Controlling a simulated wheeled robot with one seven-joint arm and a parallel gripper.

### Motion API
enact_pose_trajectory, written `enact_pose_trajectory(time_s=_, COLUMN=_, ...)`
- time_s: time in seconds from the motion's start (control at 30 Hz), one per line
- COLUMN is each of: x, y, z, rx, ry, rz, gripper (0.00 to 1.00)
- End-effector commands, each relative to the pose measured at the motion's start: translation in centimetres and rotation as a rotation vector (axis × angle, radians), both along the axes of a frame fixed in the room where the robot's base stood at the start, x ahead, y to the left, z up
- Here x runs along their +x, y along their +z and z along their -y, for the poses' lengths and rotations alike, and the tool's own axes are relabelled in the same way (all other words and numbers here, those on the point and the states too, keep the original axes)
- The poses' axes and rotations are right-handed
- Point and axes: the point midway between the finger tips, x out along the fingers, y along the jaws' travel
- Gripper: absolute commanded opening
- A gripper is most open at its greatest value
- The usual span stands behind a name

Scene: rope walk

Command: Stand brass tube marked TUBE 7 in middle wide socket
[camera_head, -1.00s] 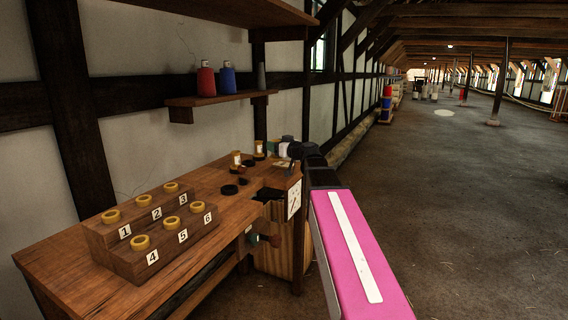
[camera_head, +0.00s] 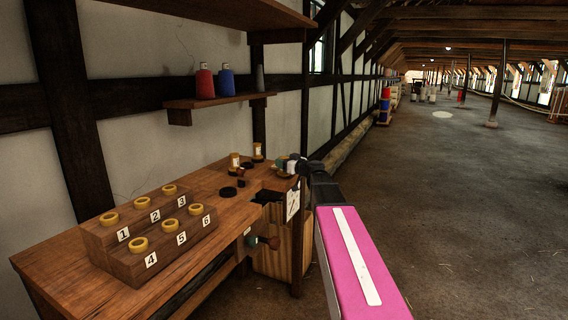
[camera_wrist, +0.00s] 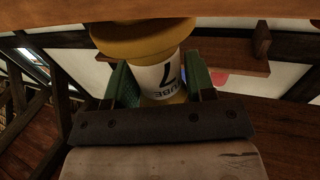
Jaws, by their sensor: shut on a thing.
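The brass tube marked TUBE 7 (camera_wrist: 165,72) is between the green fingers of my gripper (camera_wrist: 162,85) in the wrist view, its white label facing the camera. A wider brass collar shows at its upper end in that view; its other end is hidden. In the head view my gripper (camera_head: 284,167) is over the far end of the workbench (camera_head: 60,267), partly hidden by my arm. I cannot tell which of these is the middle wide socket.
A stepped wooden block (camera_head: 127,265) with yellow rings numbered 1 to 6 stands on the near bench. Two labelled brass pieces (camera_head: 234,161) stand near the wall. A shelf (camera_head: 215,100) holds red and blue spools. The floor to the right is open.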

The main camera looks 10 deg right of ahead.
Motion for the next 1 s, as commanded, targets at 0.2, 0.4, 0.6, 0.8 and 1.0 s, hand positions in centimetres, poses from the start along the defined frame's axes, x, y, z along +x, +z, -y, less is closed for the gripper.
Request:
enact_pose_trajectory(time_s=0.2, x=0.0, y=0.0, z=0.0, rx=0.001, ry=0.000, rz=0.001, gripper=0.19)
enact_pose_trajectory(time_s=0.4, x=0.0, y=-0.2, z=0.0, rx=0.000, ry=0.000, rz=0.000, gripper=0.75)
enact_pose_trajectory(time_s=0.6, x=0.0, y=-0.2, z=0.0, rx=0.000, ry=0.000, rz=0.000, gripper=0.75)
enact_pose_trajectory(time_s=0.8, x=-0.6, y=0.1, z=0.4, rx=0.000, ry=-0.001, rz=0.000, gripper=0.75)
enact_pose_trajectory(time_s=1.0, x=-3.6, y=0.1, z=2.4, rx=0.000, ry=-0.002, rz=0.000, gripper=0.75)
